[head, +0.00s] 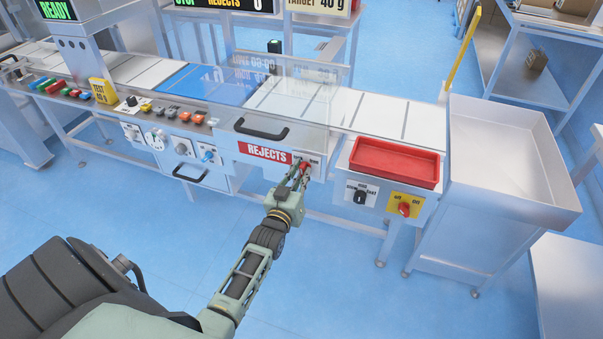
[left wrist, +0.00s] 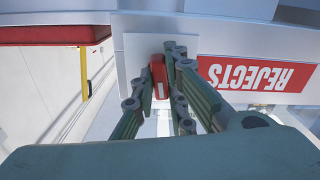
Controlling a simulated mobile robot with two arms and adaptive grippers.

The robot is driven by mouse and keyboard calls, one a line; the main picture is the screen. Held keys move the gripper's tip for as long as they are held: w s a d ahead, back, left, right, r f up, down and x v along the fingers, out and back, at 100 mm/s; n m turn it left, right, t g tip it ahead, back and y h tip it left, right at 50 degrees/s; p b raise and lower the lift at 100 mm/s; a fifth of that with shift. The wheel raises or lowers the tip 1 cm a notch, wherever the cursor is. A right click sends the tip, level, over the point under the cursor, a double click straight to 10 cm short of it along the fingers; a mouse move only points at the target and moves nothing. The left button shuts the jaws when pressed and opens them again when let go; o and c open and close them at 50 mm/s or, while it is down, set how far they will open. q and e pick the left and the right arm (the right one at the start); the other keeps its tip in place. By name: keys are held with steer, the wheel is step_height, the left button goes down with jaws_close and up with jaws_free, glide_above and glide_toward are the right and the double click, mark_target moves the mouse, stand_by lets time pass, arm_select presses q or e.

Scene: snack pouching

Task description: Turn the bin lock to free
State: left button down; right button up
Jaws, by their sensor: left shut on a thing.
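The reject bin (head: 225,150) has a red REJECTS label and a clear cover above it. The bin lock, a small red knob (left wrist: 158,72) on a white plate (left wrist: 135,50), is at the bin's right end. My left gripper (head: 300,172) reaches it from the front, its fingers shut on the knob from both sides. In the head view the fingers hide most of the knob and its plate's lettering, so I cannot read which setting it points to. In the left wrist view the knob's pale mark faces the camera. My right gripper is not in view.
A red tray (head: 395,143) sits to the right, above a black knob (head: 360,196) and a red knob on a yellow plate (head: 404,208). A black bin handle (head: 262,132) is left of my gripper. The floor in front is clear.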

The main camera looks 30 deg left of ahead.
arm_select(q)
steer(key=m, duration=0.4)
steer(key=shift+m, duration=0.4)
steer(key=m, duration=0.5)
steer(key=shift+m, duration=0.7)
steer(key=c, duration=1.8)
jaws_free()
steer(key=shift+o, duration=0.2)
